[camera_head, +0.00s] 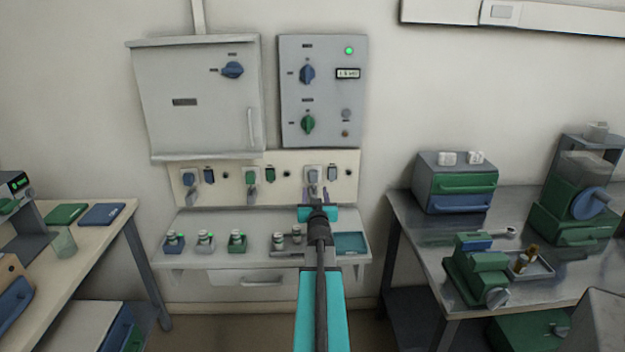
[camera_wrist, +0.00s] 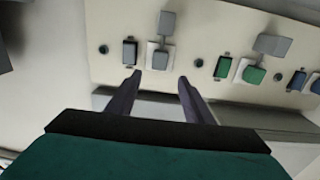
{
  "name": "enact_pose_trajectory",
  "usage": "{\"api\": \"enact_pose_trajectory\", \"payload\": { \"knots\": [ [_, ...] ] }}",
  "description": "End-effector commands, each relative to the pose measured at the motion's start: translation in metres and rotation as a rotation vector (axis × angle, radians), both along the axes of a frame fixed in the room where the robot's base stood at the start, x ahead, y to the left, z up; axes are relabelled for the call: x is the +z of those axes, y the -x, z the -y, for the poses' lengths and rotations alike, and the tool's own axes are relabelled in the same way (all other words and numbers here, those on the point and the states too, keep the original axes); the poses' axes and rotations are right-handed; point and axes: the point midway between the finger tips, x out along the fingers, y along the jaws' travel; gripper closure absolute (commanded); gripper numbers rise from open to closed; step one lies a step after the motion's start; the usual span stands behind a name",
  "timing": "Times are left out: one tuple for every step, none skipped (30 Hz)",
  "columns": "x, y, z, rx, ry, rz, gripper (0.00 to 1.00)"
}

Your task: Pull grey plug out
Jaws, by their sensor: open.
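The grey plug (camera_head: 313,174) sits in the right-hand socket of the cream panel below the wall boxes. In the wrist view the grey plug (camera_wrist: 160,59) shows upright on its white plate, with a grey block (camera_wrist: 167,25) above it. My gripper (camera_head: 318,192) is open, just in front of the panel at the plug. In the wrist view my gripper (camera_wrist: 159,79) has one fingertip to each side below the plug, with nothing between them. I cannot tell how far the fingertips are from the panel.
A dark grey switch (camera_wrist: 129,52) is close beside the plug. A green plug (camera_head: 251,177) and a blue plug (camera_head: 189,178) sit further left on the panel. Below, a shelf (camera_head: 210,256) bears several small items and a teal tray (camera_head: 350,243).

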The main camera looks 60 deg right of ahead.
Motion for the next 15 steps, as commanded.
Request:
{"api": "enact_pose_trajectory", "payload": {
  "knots": [
    [0.0, -0.004, 0.005, 0.0, 0.0, 0.0, 0.53],
    [0.0, -0.005, 0.007, 0.0, 0.0, 0.0, 0.53],
    [0.0, -0.007, 0.01, 0.0, 0.0, 0.0, 0.53],
    [0.0, -0.009, 0.012, 0.0, 0.0, 0.0, 0.53],
    [0.0, -0.01, 0.014, 0.0, 0.0, 0.0, 0.53],
    [0.0, -0.012, 0.016, 0.001, 0.0, 0.0, 0.53],
    [0.0, -0.014, 0.018, 0.001, 0.0, 0.0, 0.53],
    [0.0, -0.015, 0.02, 0.001, 0.0, 0.0, 0.53],
    [0.0, -0.017, 0.023, 0.001, 0.0, 0.0, 0.53],
    [0.0, -0.018, 0.025, 0.001, 0.0, 0.0, 0.53],
    [0.0, -0.02, 0.027, 0.001, 0.0, 0.0, 0.53],
    [0.0, -0.022, 0.03, 0.001, 0.0, 0.0, 0.53],
    [0.0, -0.023, 0.032, 0.001, 0.0, 0.0, 0.53],
    [0.0, -0.025, 0.033, 0.001, 0.0, 0.0, 0.53],
    [0.0, -0.027, 0.036, 0.001, 0.0, 0.0, 0.53]
  ]
}}
